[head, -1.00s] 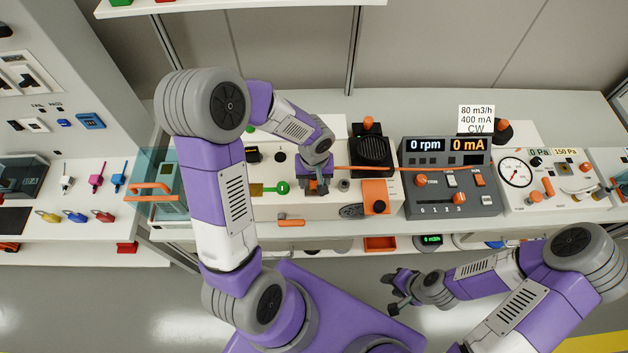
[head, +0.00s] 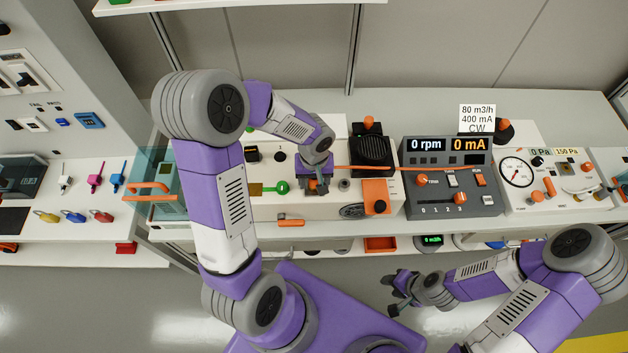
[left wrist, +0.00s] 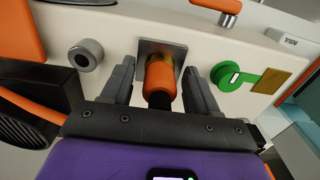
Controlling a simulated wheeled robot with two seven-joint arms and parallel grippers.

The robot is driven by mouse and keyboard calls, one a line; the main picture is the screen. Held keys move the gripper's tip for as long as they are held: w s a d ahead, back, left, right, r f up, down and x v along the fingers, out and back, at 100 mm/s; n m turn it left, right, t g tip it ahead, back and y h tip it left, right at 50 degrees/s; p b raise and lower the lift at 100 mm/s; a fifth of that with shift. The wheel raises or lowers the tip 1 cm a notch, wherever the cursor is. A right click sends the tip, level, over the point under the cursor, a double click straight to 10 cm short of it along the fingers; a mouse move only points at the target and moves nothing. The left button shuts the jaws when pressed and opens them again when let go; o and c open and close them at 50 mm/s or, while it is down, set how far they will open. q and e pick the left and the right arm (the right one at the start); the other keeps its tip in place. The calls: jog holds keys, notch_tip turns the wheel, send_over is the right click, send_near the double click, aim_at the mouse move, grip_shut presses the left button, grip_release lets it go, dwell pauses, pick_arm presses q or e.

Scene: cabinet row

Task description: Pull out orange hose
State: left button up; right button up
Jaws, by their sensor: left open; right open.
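The orange hose (head: 375,168) runs as a thin line to the right from my left gripper, past the black speaker-like box and up to the grey meter box. In the left wrist view its orange end (left wrist: 161,78) sits at a square metal plate (left wrist: 178,52) on the white panel. My left gripper (head: 318,186) is open, and its two grey fingers (left wrist: 160,88) stand on either side of the orange end, with gaps visible. My right gripper (head: 397,290) is open and empty, low in front of the bench.
A green round knob (left wrist: 226,77) and a grey round socket (left wrist: 86,55) flank the plate. An orange block with a black knob (head: 376,197) stands to the right. The grey meter box (head: 448,178) is further right. A teal clear box (head: 160,190) is left.

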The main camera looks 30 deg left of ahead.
pick_arm(q)
jog(key=shift+c, duration=0.4)
grip_shut()
jog(key=shift+r, duration=0.2)
jog(key=shift+r+p, duration=2)
jog(key=shift+r, duration=0.85)
